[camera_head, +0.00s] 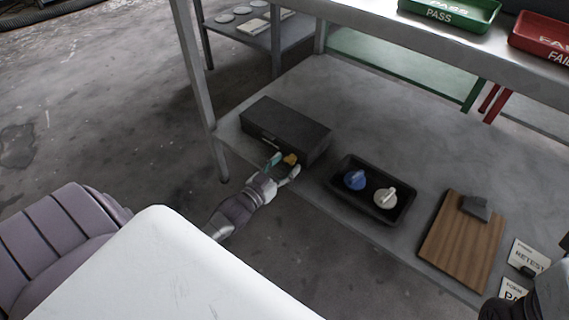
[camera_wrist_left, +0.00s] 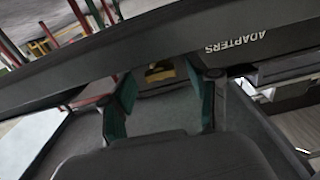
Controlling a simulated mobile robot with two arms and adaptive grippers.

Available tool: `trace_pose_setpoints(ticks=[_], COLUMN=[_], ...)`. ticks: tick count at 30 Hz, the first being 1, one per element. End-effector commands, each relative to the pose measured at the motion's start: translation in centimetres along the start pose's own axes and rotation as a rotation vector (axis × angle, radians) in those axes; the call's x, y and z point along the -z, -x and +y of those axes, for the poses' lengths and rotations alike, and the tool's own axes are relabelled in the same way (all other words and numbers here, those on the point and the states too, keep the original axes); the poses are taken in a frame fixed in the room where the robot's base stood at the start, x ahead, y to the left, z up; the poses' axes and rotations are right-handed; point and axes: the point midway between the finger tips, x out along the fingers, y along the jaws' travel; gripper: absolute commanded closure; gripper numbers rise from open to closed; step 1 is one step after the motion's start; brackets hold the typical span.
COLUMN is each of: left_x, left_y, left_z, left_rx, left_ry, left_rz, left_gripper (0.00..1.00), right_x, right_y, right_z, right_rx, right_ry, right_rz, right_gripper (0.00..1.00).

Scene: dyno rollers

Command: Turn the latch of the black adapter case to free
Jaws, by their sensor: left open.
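The black adapter case (camera_head: 285,126) is a long dark box, lid down, on the lower grey shelf in the head view. Its yellow latch (camera_head: 290,159) is on the front face, near the right end. In the left wrist view the case (camera_wrist_left: 160,42) crosses the picture with the word ADAPTERS on it, and the yellow latch (camera_wrist_left: 160,72) shows in a recess. My left gripper (camera_head: 283,167) is open at the case front, its teal-padded fingers (camera_wrist_left: 160,88) on either side of the latch. I cannot tell whether they touch it.
Right of the case stands a black tray (camera_head: 341,193) with a blue knob (camera_head: 355,180) and a white knob (camera_head: 386,197). Further right lie a wooden board (camera_head: 460,245) and a RETEST card (camera_head: 527,256). A table leg (camera_head: 198,80) rises left of the case; green and red trays sit above.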

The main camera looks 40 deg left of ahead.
Motion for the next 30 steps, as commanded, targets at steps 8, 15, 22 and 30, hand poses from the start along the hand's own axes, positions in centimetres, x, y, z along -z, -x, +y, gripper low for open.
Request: trace_pose_setpoints(ticks=[8,15,22,30], left_x=[-0.1,-0.1,-0.1,0.0], left_y=[2.2,7.4,11.0,12.1], left_z=[0.0,0.0,0.0,0.0], left_rx=[0.000,0.000,0.000,0.000], left_ry=[0.001,0.000,0.000,0.000], left_rz=[-0.003,-0.005,-0.002,0.000], left_gripper=[0.40,0.40,0.40,0.40], right_x=[0.1,0.1,0.0,0.0], right_y=[0.0,0.0,0.0,0.0], right_z=[0.0,0.0,0.0,0.0], right_rx=[0.000,0.000,0.000,0.000], right_ry=[0.001,0.000,0.000,0.000], right_rz=[0.002,0.002,0.002,0.001], right_gripper=[0.60,0.60,0.60,0.60])
